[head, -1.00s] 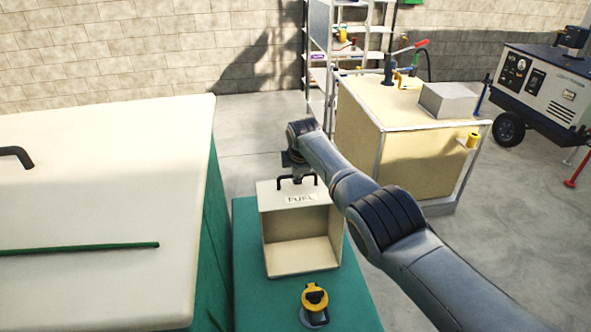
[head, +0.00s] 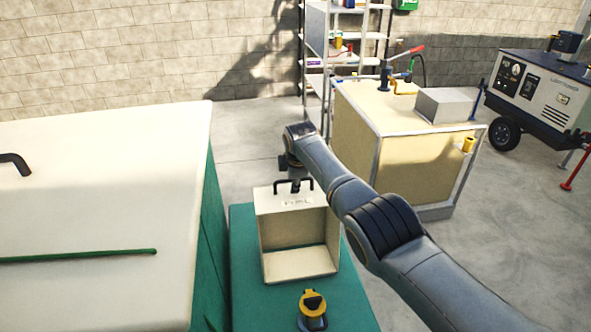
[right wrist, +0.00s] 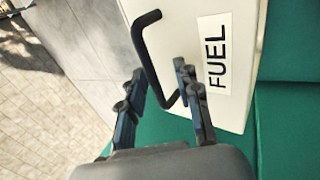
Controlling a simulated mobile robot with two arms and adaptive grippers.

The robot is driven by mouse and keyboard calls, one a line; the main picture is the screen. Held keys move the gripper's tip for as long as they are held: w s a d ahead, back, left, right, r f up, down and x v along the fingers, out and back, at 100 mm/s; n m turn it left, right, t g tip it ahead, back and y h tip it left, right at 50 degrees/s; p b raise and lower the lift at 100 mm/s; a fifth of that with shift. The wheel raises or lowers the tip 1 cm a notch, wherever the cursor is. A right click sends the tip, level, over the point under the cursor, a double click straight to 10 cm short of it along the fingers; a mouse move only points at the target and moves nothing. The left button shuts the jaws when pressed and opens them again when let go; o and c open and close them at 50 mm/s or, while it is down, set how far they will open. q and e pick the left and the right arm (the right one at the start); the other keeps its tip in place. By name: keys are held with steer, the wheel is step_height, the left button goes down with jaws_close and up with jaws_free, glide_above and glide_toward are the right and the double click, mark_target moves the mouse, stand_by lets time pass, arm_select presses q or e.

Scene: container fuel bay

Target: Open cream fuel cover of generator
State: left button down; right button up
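The cream fuel cover (head: 296,233) is a box-shaped hood on the generator's green top (head: 243,290). Its hollow side faces me, and the yellow and black fuel cap (head: 312,303) stands exposed in front of it. A black bar handle (head: 293,183) is on the cover's far upper edge, beside the FUEL label. In the right wrist view my right gripper (right wrist: 158,70) has its fingers apart on either side of the handle (right wrist: 147,50), with gaps visible. The FUEL label (right wrist: 216,65) is beside the right finger. My left gripper is not in view.
A large cream-topped green housing (head: 110,170) fills the left side. A cream cabinet (head: 400,150) with a grey box (head: 446,104) on it stands behind my right arm. Shelves (head: 345,50) and a wheeled generator (head: 540,95) stand farther back. Open floor lies between.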

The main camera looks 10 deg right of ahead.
steer(key=v, duration=1.2)
steer(key=shift+f, duration=0.15)
